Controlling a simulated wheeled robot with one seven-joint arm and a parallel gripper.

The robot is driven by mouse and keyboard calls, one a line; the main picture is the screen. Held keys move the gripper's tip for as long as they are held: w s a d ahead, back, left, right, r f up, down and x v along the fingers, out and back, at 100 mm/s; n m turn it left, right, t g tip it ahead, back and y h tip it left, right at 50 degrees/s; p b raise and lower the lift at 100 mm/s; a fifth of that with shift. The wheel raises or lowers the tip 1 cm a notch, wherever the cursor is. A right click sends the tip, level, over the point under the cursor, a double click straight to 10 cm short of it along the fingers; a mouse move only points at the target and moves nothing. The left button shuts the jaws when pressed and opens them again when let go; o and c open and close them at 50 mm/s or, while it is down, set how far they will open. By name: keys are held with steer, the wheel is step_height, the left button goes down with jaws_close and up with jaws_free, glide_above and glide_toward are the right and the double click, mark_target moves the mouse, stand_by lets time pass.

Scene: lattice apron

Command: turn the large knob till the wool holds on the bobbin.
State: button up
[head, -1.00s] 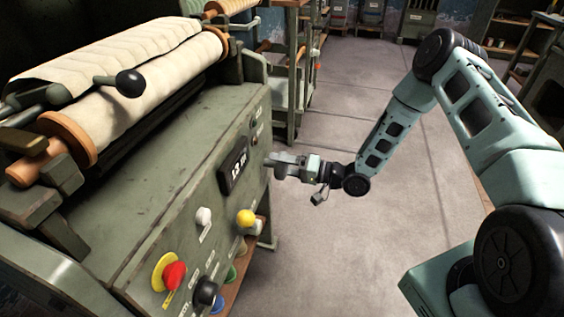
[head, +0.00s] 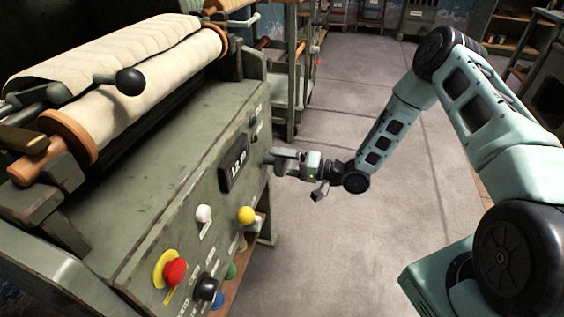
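The bobbin is likely the long roller wrapped in cream wool (head: 150,85), on top of the green machine, with wooden end discs (head: 68,135). The wool lies around it and a further cream layer sits behind. A black knob (head: 207,288) is low on the sloping front panel, and small dark knobs (head: 253,118) sit near the panel's far end. I cannot tell which is the large knob. My gripper (head: 277,158) is at the panel's far right edge, pointing left at it. Its fingertips are small, and contact or a grasp cannot be made out.
A black ball-ended lever (head: 130,81) juts out before the roller. The floor (head: 330,240) right of the machine is clear.

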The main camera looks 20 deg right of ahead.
steer(key=p+v, duration=0.1)
steer(key=v, duration=1.6)
steer(key=shift+d, duration=0.15)
steer(key=shift+r, duration=0.1)
steer(key=w+a+r+n+g+h, duration=0.3)
steer(key=w+a+r+n+h, duration=0.1)
steer(key=w+a+h, duration=0.25)
steer(key=a+r+n+g+h, duration=0.1)
steer(key=a+r+n+h, duration=0.15)
steer(key=a+r, duration=0.3)
steer(key=s+a+r+n+g+h, duration=0.1)
steer(key=s+a+r+g+h, duration=0.2)
steer(key=s, duration=0.7)
steer(key=s+a+r+n+g, duration=0.1)
steer(key=s+a+r+n, duration=0.3)
steer(key=s, duration=0.6)
steer(key=s+a+r+m+g+h, duration=0.1)
steer(key=s+a+r+g+h, duration=0.3)
steer(key=s, duration=0.6)
step_height(320, 180, up, 22)
steer(key=d+t+y+p, duration=0.1)
steer(key=y+p, duration=0.1)
steer(key=p, duration=1.9)
steer(key=shift+d+f, duration=0.2)
steer(key=shift+d, duration=0.2)
steer(key=shift+w, duration=0.1)
